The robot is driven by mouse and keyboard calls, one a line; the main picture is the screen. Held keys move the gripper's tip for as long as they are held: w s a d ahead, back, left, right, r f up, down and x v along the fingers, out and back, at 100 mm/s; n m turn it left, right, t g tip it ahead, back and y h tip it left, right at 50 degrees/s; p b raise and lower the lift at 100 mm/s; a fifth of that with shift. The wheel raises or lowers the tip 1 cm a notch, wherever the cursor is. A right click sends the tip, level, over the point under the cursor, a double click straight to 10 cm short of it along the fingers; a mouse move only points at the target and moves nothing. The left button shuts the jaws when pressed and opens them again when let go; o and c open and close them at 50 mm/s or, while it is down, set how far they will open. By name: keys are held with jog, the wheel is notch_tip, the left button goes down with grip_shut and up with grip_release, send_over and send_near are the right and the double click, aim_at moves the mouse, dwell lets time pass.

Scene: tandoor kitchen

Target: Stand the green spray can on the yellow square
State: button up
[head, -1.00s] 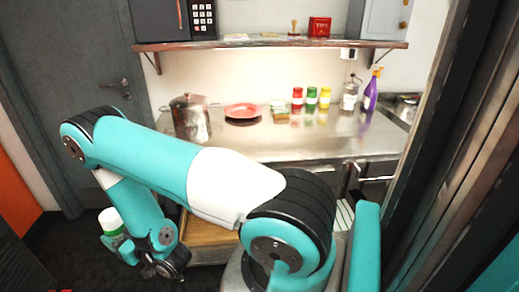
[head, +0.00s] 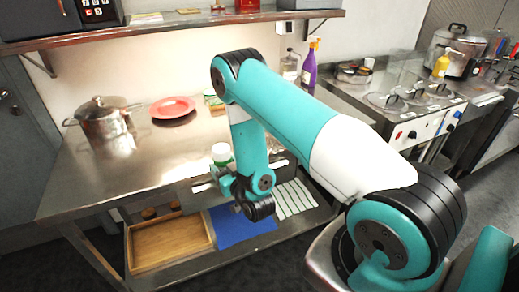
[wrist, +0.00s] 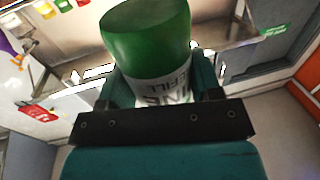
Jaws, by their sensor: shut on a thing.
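The green spray can is held in my gripper. In the wrist view the can (wrist: 147,38) is large, with a green body and a white lettered band between the two teal fingers. In the head view the can (head: 221,155) shows as a small white top with green below it, roughly upright at my arm's end, in front of the counter. My gripper (head: 224,172) is shut on it; its fingers (wrist: 160,90) flank the label in the wrist view. I cannot make out the yellow square in either current view.
The steel counter (head: 150,160) bears a pot (head: 105,125), a red plate (head: 172,107) and a purple spray bottle (head: 309,65). Its lower shelf holds a wooden tray (head: 170,247), a blue mat (head: 240,227) and a striped cloth (head: 295,198). A wall shelf (head: 160,25) runs above.

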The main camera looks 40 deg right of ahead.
jog(key=w+d+r+m+h+p, duration=0.1)
jog(key=w+d+r+h+p, duration=0.25)
jog(key=r, duration=0.55)
jog(key=w+d+r+m+p, duration=0.1)
jog(key=w+d+r+p, duration=0.1)
jog(key=w+d+r, duration=0.6)
jog(key=shift+g, duration=0.3)
jog(key=shift+s+a+f+b, duration=0.2)
jog(key=shift+s+f+b, duration=0.35)
jog(key=shift+f+b, duration=2.05)
jog(key=shift+s+a+f+b, duration=0.15)
jog(key=shift+s+f+b, duration=0.45)
jog(key=shift+f+b, duration=2)
jog(key=shift+s+a+f+b, duration=0.2)
jog(key=shift+s+f+b, duration=0.35)
jog(key=shift+f+b, duration=2.05)
notch_tip(320, 180, down, 2)
jog(key=shift+f+p, duration=0.1)
jog(key=shift+p, duration=1.05)
jog(key=shift+f, duration=0.15)
jog(key=o, duration=1)
jog(key=shift+o, duration=0.2)
